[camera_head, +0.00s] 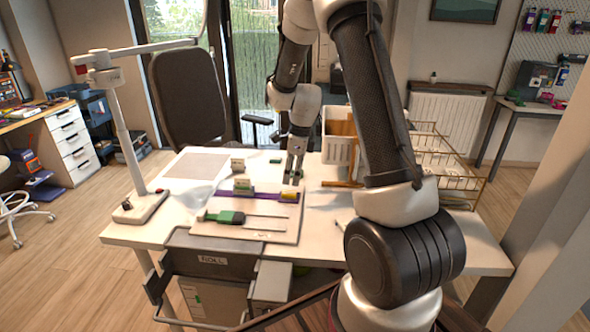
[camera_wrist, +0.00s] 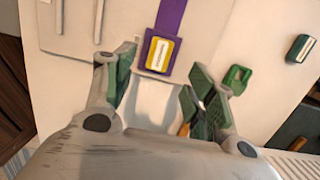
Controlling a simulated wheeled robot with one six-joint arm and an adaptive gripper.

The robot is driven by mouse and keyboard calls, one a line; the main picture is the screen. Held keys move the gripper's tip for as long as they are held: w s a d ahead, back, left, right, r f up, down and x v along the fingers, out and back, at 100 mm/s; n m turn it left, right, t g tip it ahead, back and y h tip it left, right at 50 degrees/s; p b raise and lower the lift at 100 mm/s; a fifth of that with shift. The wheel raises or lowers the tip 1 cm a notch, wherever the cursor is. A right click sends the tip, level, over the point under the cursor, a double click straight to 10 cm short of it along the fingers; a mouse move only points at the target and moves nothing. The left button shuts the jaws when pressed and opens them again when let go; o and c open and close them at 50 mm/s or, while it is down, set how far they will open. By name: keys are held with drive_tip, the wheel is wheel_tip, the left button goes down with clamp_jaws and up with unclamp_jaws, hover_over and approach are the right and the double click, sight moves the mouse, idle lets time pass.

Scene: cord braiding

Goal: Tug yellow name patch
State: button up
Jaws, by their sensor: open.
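The yellow name patch (camera_wrist: 160,54) lies at the end of a purple strap (camera_wrist: 171,17), in the wrist view at the top centre. It has a white oblong centre and a purple surround. In the head view the yellow patch (camera_head: 289,196) sits at the right end of the purple strap (camera_head: 243,195) on the light board. My gripper (camera_wrist: 158,90) is open, its green-padded fingers apart, with the patch ahead of the gap between them. No contact shows. In the head view my gripper (camera_head: 293,176) is just above the right end of the strap.
A small green block (camera_wrist: 236,78) is close to my right finger in the wrist view. A dark green piece (camera_wrist: 300,48) lies further right. A green-handled tool (camera_head: 226,217) lies nearer on the board. A white bin (camera_head: 340,150) and wire basket (camera_head: 440,165) stand right.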

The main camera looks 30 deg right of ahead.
sight(289, 192)
drive_tip(key=f, duration=0.4)
drive_tip(key=a+f, duration=0.1)
drive_tip(key=f, duration=0.1)
drive_tip(key=shift+w+f, duration=0.25)
drive_tip(key=shift+w, duration=0.05)
drive_tip(key=c, duration=1.2)
drive_tip(key=shift+f, duration=0.1)
drive_tip(key=o, duration=1.2)
drive_tip(key=shift+c, duration=0.2)
